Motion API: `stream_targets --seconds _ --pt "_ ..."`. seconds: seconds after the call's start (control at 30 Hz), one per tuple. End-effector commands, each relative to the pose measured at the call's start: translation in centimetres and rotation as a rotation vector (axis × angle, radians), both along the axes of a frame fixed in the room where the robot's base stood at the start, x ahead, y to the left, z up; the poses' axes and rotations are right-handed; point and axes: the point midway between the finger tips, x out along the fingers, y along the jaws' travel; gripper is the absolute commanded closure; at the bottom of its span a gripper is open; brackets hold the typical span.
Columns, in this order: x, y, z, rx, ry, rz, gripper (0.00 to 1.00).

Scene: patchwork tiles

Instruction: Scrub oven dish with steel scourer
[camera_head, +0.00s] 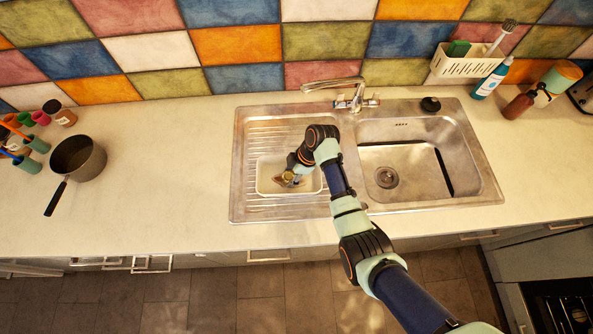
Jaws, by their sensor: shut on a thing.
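A white rectangular oven dish (264,182) sits on the ribbed drainboard (255,140), left of the sink basin. My gripper (287,181) reaches down into the dish from the right. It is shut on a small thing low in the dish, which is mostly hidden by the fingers. I cannot make out clearly that it is the steel scourer, nor whether it touches the dish floor. My arm covers part of the dish's right side.
The basin (410,170) is right of the dish, with a faucet (350,95) behind. A black stopper (431,104) is on the sink's back edge. A saucepan (78,158) stands at left. A white caddy (465,62) and bottles stand back right. The left counter is mostly clear.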

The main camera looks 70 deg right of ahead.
Motion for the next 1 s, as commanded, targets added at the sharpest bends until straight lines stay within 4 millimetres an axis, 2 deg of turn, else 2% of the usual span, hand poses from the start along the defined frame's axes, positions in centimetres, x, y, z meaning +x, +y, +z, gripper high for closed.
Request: stream_targets --seconds 0.27,0.6,0.87,1.0 --pt "0.2 0.1 0.0 0.000 0.000 0.001 0.76" --pt "2.4 0.7 -0.2 -0.002 -0.001 0.000 0.76" --pt "2.3 0.7 -0.2 -0.001 0.000 0.000 0.76" --pt "1.4 0.4 -0.1 0.001 0.000 -0.003 0.76"
